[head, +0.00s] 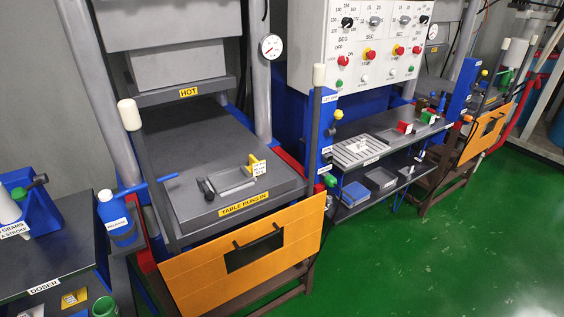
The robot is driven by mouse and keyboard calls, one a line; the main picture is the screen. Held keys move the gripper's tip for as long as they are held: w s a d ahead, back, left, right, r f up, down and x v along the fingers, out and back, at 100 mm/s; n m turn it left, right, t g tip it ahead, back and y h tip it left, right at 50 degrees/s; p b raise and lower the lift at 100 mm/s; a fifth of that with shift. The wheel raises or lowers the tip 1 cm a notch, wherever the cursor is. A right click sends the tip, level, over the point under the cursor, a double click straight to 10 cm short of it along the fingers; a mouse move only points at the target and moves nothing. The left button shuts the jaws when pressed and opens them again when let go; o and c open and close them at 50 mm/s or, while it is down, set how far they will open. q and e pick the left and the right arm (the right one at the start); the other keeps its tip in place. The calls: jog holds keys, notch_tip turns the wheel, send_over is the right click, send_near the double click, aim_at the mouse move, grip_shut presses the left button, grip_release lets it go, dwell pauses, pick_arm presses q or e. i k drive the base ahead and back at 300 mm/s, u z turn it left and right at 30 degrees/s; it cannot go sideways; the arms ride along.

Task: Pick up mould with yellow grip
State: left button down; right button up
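The mould with the yellow grip (232,184) is a dark grey, shallow, frame-like piece. It lies on the grey press table (190,140), near its front right part. Its yellow grip (253,161) stands up at the right end, with a small white tag beside it. A small dark bar stands at the mould's left end. Neither of my grippers is in view, so where they are relative to the mould cannot be seen.
A block marked HOT (178,88) hangs above the press table. An orange panel (245,258) is in front. A lever with a white knob (129,114) rises at the left. A shelf (385,140) at right holds red-gripped and green-gripped pieces. Green floor (450,270) is open at right.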

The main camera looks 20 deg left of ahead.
aim_at(222, 182)
jog(key=u, duration=0.05)
jog(key=i, duration=0.8)
jog(key=u, duration=1)
jog(key=i, duration=0.5)
jog(key=u, duration=0.6)
